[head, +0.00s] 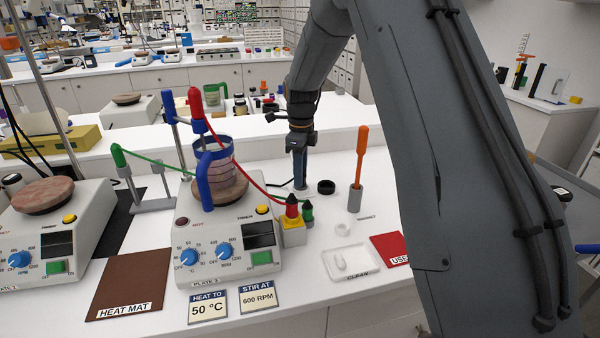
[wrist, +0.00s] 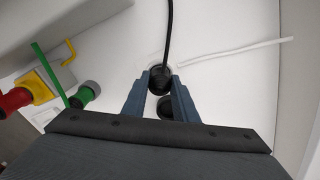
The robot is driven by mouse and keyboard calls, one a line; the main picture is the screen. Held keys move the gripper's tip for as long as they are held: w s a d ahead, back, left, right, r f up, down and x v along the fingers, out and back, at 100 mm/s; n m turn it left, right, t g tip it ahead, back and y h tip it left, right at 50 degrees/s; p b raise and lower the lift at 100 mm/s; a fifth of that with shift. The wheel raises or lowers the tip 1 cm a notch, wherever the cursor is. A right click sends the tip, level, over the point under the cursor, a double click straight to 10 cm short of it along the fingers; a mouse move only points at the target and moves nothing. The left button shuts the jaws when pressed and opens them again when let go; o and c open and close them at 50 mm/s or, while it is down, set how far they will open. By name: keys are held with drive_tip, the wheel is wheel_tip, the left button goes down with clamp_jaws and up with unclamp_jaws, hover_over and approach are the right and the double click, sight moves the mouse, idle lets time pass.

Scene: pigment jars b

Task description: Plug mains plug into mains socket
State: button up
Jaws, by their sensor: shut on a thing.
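My gripper (head: 300,184) points straight down over the white bench, right of the middle hot plate. In the wrist view its two fingers (wrist: 160,92) are shut on a dark plug (wrist: 159,79), with a black cable (wrist: 169,32) running up from it. In the head view the cable (head: 279,185) trails left of the fingertips; the plug itself is too small to make out there. I cannot tell whether the plug touches the bench. I cannot make out a mains socket for certain in either view.
A black round piece (head: 326,187) lies close right of my gripper; it shows between the fingers in the wrist view (wrist: 178,108). An orange-handled tool (head: 362,150) stands farther right.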

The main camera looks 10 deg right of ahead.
drive_tip(key=o, duration=1.1)
drive_tip(key=shift+r+b, duration=1.05)
drive_tip(key=shift+r, duration=2.85)
